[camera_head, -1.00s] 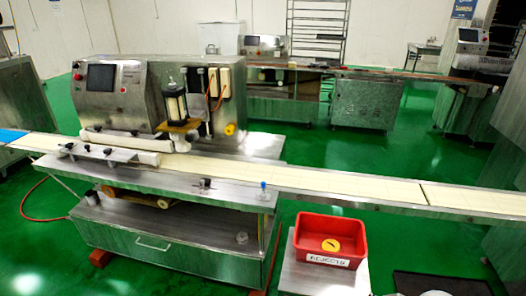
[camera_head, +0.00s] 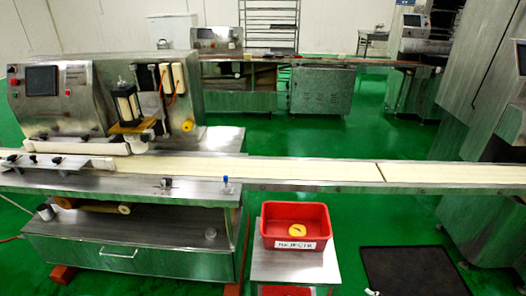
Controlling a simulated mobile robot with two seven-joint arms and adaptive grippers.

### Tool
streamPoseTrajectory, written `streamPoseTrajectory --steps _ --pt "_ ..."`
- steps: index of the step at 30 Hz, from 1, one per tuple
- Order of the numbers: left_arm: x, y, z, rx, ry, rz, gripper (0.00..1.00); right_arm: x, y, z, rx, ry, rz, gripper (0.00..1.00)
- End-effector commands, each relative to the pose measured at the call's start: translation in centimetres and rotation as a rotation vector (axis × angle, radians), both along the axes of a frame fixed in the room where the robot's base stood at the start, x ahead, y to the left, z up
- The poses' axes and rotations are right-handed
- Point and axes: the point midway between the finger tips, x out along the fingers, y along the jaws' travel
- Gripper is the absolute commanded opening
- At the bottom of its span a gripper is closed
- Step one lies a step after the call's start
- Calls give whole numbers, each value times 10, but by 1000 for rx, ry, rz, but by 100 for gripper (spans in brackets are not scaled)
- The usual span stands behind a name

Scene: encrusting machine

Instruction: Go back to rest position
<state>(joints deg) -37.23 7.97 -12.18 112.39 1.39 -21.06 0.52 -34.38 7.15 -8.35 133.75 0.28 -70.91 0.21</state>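The encrusting machine (camera_head: 85,95), a steel unit with a dark screen, stands at the left behind a long pale conveyor belt (camera_head: 300,172). A red bin (camera_head: 296,221) with a white label and a round yellow piece in it sits on a small steel stand (camera_head: 310,268) in front of the belt.
A black floor mat (camera_head: 410,272) lies to the right of the stand. Large steel cabinets (camera_head: 490,190) stand at the right edge. A second line with a steel cabinet (camera_head: 320,90) runs at the back. Green floor is open between the stand and mat.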

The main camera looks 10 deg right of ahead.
Motion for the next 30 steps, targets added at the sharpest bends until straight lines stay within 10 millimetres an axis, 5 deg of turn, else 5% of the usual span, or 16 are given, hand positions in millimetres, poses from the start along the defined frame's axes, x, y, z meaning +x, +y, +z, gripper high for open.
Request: streamPoseTrajectory --steps 7,13,30 --pt "0 0 0 0 0 0 0 5 60 -54 260 -96 37 63" --pt "0 0 0 0 0 0 0 -1 96 -80 459 -180 29 63" --pt "1 0 0 0 -1 -1 0 -4 109 -86 549 -225 18 63"
